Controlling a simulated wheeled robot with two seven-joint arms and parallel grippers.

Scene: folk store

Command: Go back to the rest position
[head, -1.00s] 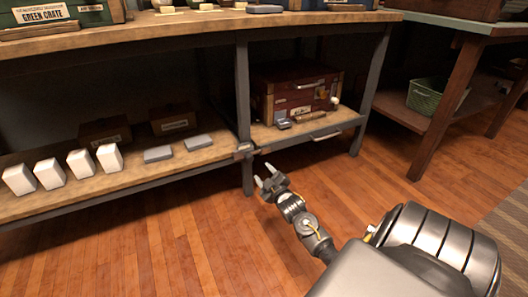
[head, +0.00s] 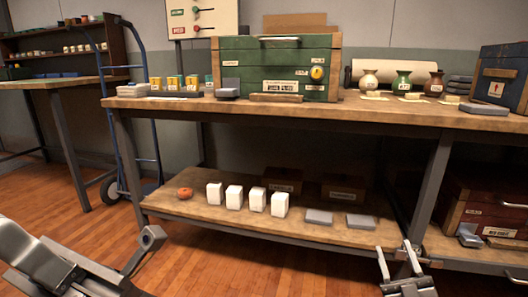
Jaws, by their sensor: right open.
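My right gripper (head: 397,258) shows at the lower right in the head view. Its two pale fingers point up and stand apart with nothing between them. It appears in front of the lower shelf's right end and the workbench leg; I cannot tell its gap to them. Part of my left arm (head: 45,265) comes in at the lower left over the floor. I make out no fingers of the left gripper there.
A workbench (head: 330,112) carries a green crate (head: 275,68) and several jars. Its lower shelf (head: 240,222) holds several white blocks and two grey slabs. A red chest (head: 490,205) sits at right. A blue hand truck (head: 118,110) stands left. Floor (head: 190,265) in front is clear.

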